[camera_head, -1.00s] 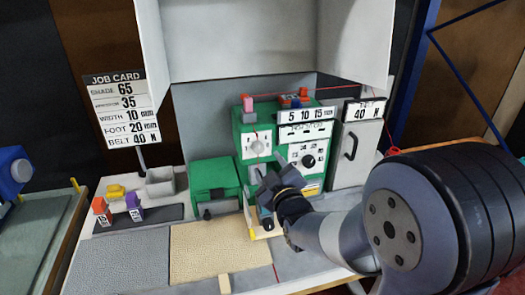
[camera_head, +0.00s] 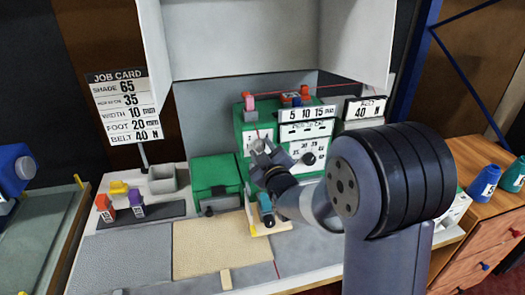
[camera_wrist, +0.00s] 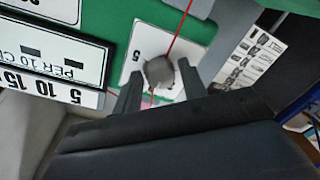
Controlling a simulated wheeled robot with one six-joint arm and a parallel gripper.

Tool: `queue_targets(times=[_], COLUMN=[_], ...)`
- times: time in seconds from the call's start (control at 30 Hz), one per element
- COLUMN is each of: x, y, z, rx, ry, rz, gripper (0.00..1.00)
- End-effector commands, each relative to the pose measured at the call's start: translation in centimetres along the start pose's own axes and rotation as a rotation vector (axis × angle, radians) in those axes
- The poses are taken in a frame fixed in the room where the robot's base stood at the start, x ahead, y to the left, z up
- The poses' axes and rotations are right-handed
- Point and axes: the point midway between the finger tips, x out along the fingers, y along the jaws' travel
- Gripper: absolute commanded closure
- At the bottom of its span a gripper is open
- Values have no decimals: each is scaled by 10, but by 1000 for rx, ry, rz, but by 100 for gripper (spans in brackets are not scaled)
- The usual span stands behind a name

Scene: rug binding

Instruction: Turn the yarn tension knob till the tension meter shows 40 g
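A round grey knob (camera_wrist: 158,70) sits on a white plate (camera_wrist: 140,52) on the green machine (camera_head: 240,122), with red yarn running past it. I take it as the yarn tension knob. My gripper (camera_head: 262,148) is in front of this plate and hides most of the knob in the head view. In the wrist view my gripper (camera_wrist: 160,84) is open, one finger on each side of the knob, with gaps showing. Little of the plate's marking shows, and I cannot make out a tension reading.
A black dial (camera_head: 308,159) and a 5-10-15 scale (camera_head: 306,114) are right of my gripper. The job card (camera_head: 125,108) shows 35 on its second line and BELT 40 N. A green box (camera_head: 215,178) stands left; a blue-topped tool (camera_head: 266,210) lies below.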

Motion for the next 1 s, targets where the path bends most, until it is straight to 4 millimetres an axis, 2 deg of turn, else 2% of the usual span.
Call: queue_targets(times=[0.03, 0.4, 0.73, 1.0], x=[0, 0, 0, 0], y=[0, 0, -2, -5], z=[0, 0, 3, 5], rx=[0, 0, 55, 237], ry=[0, 0, 4, 13], rz=[0, 0, 3, 10], gripper=[64, 93, 93, 93])
